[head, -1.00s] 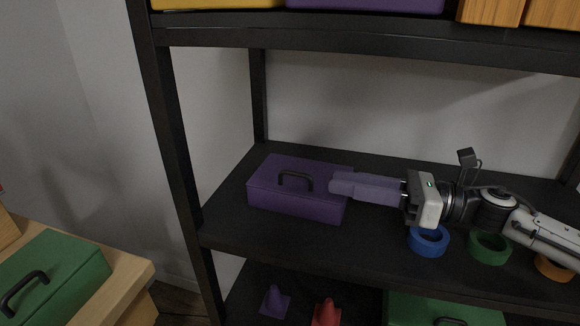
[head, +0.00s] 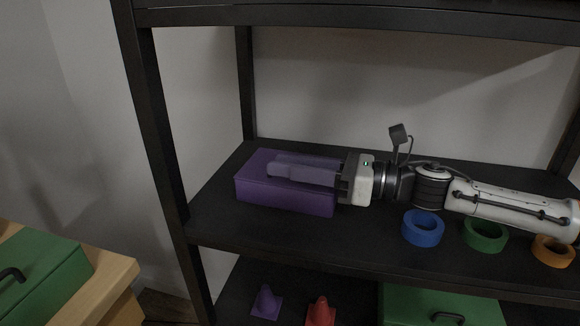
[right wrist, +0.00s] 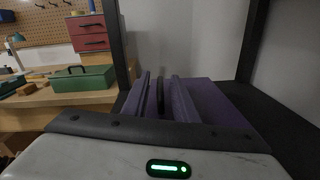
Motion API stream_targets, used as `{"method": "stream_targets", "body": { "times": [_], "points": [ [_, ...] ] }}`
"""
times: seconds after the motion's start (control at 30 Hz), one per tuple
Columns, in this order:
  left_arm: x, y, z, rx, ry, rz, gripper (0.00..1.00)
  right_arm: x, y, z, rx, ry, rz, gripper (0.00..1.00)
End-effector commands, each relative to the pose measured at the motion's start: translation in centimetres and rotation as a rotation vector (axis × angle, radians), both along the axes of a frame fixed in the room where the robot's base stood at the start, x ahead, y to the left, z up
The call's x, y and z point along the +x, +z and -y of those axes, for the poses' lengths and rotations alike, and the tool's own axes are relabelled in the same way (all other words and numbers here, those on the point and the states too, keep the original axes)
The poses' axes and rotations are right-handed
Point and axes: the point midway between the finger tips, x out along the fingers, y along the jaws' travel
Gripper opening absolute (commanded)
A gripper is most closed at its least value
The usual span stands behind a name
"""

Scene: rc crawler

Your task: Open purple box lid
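The purple box (head: 285,200) sits on the middle shelf at its left end, with its lid down. It also shows in the right wrist view (right wrist: 215,98). My right gripper (head: 273,167) reaches in from the right, its long fingers lying over the lid. In the right wrist view, the two fingers of the gripper (right wrist: 160,84) stand apart, with the dark handle (right wrist: 160,97) between them and a gap on each side. In the head view the fingers hide the handle. My left gripper is not in view.
Blue (head: 423,229), green (head: 485,235) and orange (head: 552,250) rings stand on the shelf below my right arm. A black shelf post (head: 160,130) rises left of the box. Cones and a green box (head: 400,304) are on the lower shelf. A wooden bench (head: 110,275) holds another green box.

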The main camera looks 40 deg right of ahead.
Motion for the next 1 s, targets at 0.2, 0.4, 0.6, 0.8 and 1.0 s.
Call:
{"method": "stream_targets", "body": {
  "times": [0.2,0.4,0.6,0.8,1.0],
  "points": [
    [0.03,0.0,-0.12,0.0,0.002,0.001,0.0,-0.02,-0.01,0.01,0.0,0.0,0.0,0.0],
    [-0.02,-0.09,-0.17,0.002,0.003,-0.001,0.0,-0.02,-0.04,0.03,0.001,0.0,-0.001,0.0],
    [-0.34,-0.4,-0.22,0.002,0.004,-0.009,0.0,-0.02,-0.11,0.04,0.002,-0.001,-0.003,0.0],
    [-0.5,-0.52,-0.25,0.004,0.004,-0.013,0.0,-0.03,-0.15,0.05,0.002,-0.001,-0.003,0.0],
    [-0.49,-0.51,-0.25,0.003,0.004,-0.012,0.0,-0.03,-0.19,0.05,0.003,-0.002,-0.005,0.0]
  ]
}}
